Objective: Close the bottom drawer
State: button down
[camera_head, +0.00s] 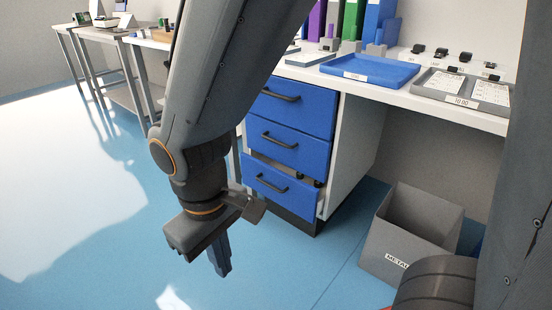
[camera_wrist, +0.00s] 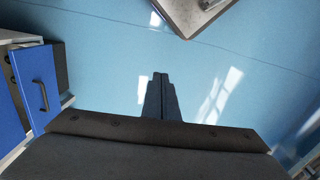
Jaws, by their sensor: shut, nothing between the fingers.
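The bottom drawer (camera_head: 279,190) has a blue front with a dark handle (camera_head: 271,188). In the head view it stands partly pulled out of the white cabinet, with small dark items showing inside behind its front. My gripper (camera_head: 222,272) points down in front of the cabinet, to the left of and lower than the drawer front, apart from it. Its fingers (camera_wrist: 161,78) are together and empty over the blue floor in the wrist view. A blue drawer front with a handle (camera_wrist: 42,94) shows at the left of the wrist view; I cannot tell which drawer it is.
The middle drawer (camera_head: 287,148) and top drawer (camera_head: 298,105) look shut. A grey METAL bin (camera_head: 408,225) stands on the floor right of the cabinet. The counter above holds a blue tray (camera_head: 370,70) and a grey tray (camera_head: 440,92). Floor to the left is clear.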

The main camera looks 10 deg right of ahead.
jog(key=w+d+f+n+t+h+p, duration=0.1)
jog(key=w+d+f+n+h, duration=0.15)
jog(key=w, duration=0.45)
jog(key=w+d+f+n+t+h+p, duration=0.1)
jog(key=w+d+f+n+h, duration=0.2)
jog(key=w, duration=0.4)
jog(key=w+d+f+n+h+p, duration=0.15)
jog(key=w+n, duration=0.25)
jog(key=w, duration=0.4)
jog(key=n+t+h+p, duration=0.25)
jog(key=n+t, duration=0.25)
jog(key=n, duration=0.3)
send_near(283, 178)
jog(key=b+x, duration=0.1)
jog(key=x, duration=0.1)
jog(key=b+x, duration=0.2)
jog(key=shift+w+d+f, duration=0.1)
jog(key=shift+d+f, duration=0.05)
jog(key=shift+f, duration=0.3)
jog(key=shift+w+d, duration=0.35)
jog(key=shift+d, duration=0.2)
